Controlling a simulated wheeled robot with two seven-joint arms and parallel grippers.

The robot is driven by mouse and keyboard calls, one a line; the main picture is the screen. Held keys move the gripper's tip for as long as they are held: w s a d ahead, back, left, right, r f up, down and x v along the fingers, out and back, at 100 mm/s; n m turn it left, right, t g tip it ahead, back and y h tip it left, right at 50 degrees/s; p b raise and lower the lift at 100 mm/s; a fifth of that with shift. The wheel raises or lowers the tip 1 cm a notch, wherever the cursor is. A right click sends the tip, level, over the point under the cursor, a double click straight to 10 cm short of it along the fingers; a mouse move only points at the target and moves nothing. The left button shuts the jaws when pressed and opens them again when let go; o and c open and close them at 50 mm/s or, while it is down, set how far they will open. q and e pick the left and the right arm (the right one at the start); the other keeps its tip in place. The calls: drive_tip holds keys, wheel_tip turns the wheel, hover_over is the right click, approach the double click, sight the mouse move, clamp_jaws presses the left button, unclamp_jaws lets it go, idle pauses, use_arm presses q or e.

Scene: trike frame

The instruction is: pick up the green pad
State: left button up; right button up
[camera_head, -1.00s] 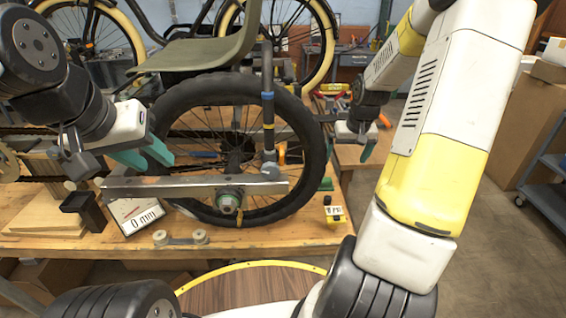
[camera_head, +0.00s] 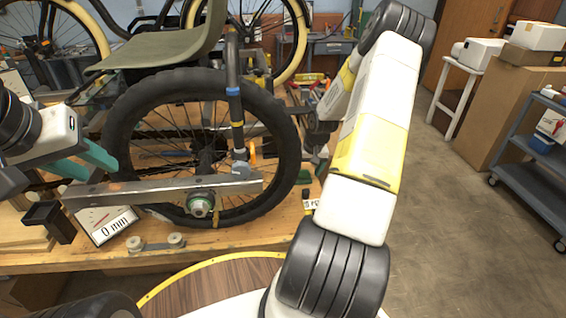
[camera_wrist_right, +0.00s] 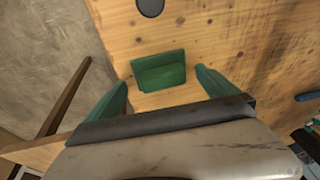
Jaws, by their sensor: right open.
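The green pad (camera_wrist_right: 160,70) is a small block with a raised back edge. It lies on the wooden bench top near its edge in the right wrist view. My right gripper (camera_wrist_right: 162,84) is open above the bench, with one green finger on each side of the pad and a gap to both. In the head view the pad (camera_head: 304,177) is a small green patch right of the wheel, and my right gripper is mostly hidden behind my forearm. My left gripper (camera_head: 95,168) is open and empty, left of the wheel.
The trike wheel (camera_head: 205,85) stands on the bench (camera_head: 200,262) with a metal bar (camera_head: 150,192) across it. A dark round spot (camera_wrist_right: 150,6) lies beyond the pad.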

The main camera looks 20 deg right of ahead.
drive_tip(key=shift+w+f, duration=0.1)
drive_tip(key=shift+f, duration=0.2)
drive_tip(key=c, duration=1.4)
drive_tip(key=shift+c, duration=0.2)
drive_tip(key=shift+r, duration=0.25)
